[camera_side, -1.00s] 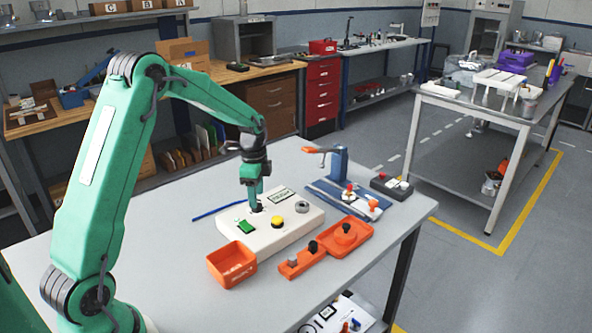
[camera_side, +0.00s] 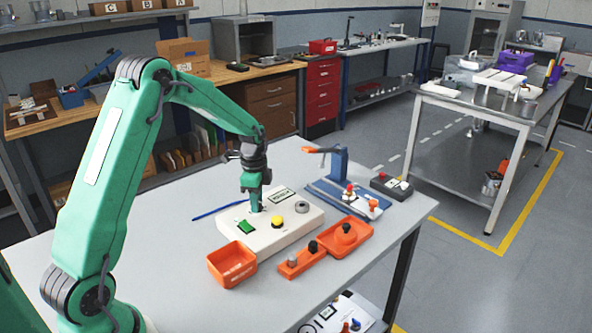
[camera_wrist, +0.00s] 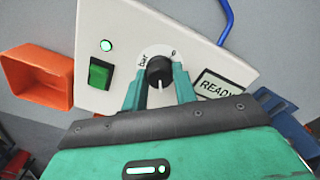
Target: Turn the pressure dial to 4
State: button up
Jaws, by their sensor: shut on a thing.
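The pressure dial is a black round knob (camera_wrist: 159,68) on a white round scale plate in the wrist view. "bar" is printed at the plate's left and one digit shows at its upper right; the other scale numbers are hidden or unreadable. A pale line on the knob points toward the bottom of the picture. My gripper (camera_wrist: 160,82) is shut on the knob, with one green finger at each side. In the side view my gripper (camera_side: 255,205) points straight down onto the cream control box (camera_side: 285,232) and hides the knob.
The box carries a green switch (camera_wrist: 99,73), a lit green lamp (camera_wrist: 106,45), a READY display (camera_wrist: 218,86), a yellow button (camera_side: 277,221) and a grey round part (camera_side: 302,207). Close by are an orange bin (camera_side: 232,264), an orange tray (camera_side: 346,240) and a blue fixture (camera_side: 338,172).

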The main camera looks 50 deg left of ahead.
jog(key=shift+n, duration=0.4)
jog(key=n, duration=0.3)
jog(key=shift+n, duration=0.3)
jog(key=n, duration=0.9)
jog(key=shift+r, duration=0.1)
jog(key=n, duration=0.4)
jog(key=shift+n, duration=0.3)
jog(key=o, duration=1)
jog(key=shift+c, duration=0.2)
